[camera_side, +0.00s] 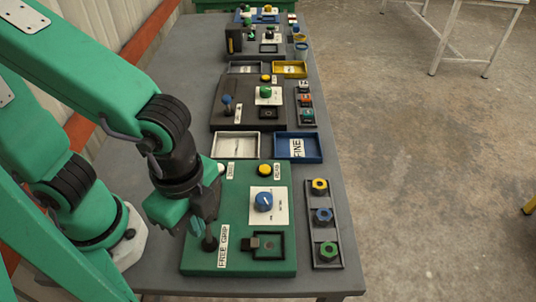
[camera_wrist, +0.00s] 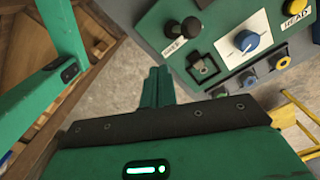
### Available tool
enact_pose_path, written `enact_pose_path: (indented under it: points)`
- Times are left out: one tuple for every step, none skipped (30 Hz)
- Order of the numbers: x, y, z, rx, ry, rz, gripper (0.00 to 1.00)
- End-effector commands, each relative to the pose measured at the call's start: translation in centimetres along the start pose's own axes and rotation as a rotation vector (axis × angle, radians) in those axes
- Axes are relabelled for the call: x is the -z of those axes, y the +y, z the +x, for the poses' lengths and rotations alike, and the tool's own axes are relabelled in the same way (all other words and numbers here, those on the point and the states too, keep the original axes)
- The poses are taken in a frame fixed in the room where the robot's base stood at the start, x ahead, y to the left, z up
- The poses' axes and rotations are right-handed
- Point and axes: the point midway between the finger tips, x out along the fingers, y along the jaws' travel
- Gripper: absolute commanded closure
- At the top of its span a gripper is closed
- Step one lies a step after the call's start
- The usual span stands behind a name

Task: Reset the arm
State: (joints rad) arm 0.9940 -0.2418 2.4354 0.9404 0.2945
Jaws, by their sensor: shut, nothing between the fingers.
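My gripper (camera_side: 196,228) is at the near left of the green control panel (camera_side: 275,255), pointing down. In the wrist view my gripper's green fingers (camera_wrist: 157,74) are together and empty, with bare floor behind them. A black-knobbed lever (camera_side: 210,242) stands on the panel close by my gripper. In the wrist view the lever (camera_wrist: 185,30) is apart from the fingertips. The panel also has a blue dial (camera_side: 263,201), a yellow button (camera_side: 265,170) and a dark square socket with a small block (camera_side: 250,242). My wrist hides part of the panel's left edge.
A dark rack (camera_side: 328,258) with yellow, blue and green nuts lies right of the panel. A white tray (camera_side: 236,147) and a blue tray (camera_side: 318,148) lie behind it. More panels line the grey table (camera_side: 338,200).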

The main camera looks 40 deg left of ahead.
Motion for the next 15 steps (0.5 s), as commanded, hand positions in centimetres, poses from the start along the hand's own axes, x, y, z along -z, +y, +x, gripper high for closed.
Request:
enact_pose_path:
  points:
    - [-0.1, -0.4, -0.1, 0.002, 0.007, -0.019, 1.0]
    - [-0.2, -0.6, -0.3, 0.004, 0.012, -0.032, 1.0]
    - [-0.3, -1.0, -0.4, 0.007, 0.02, -0.054, 1.0]
    - [-0.4, -1.3, -0.6, 0.009, 0.027, -0.073, 1.0]
    - [-0.6, -1.7, -0.8, 0.012, 0.035, -0.095, 1.0]
    - [-0.8, -2.2, -1.0, 0.016, 0.045, -0.127, 1.0]
    - [-1.0, -2.7, -1.2, 0.02, 0.055, -0.153, 1.0]
    - [-1.2, -3.2, -1.5, 0.024, 0.065, -0.18, 1.0]
    - [-1.5, -3.9, -1.8, 0.03, 0.078, -0.22, 1.0]
    - [-1.8, -4.4, -2.0, 0.036, 0.09, -0.251, 1.0]
    - [-2.1, -4.9, -2.3, 0.041, 0.1, -0.283, 1.0]
    - [-2.5, -5.6, -2.7, 0.049, 0.115, -0.326, 1.0]
    - [-2.9, -6.1, -2.9, 0.055, 0.126, -0.36, 1.0]
    - [-3.2, -6.6, -3.2, 0.061, 0.137, -0.393, 1.0]
    - [-3.8, -7.2, -3.5, 0.07, 0.152, -0.437, 1.0]
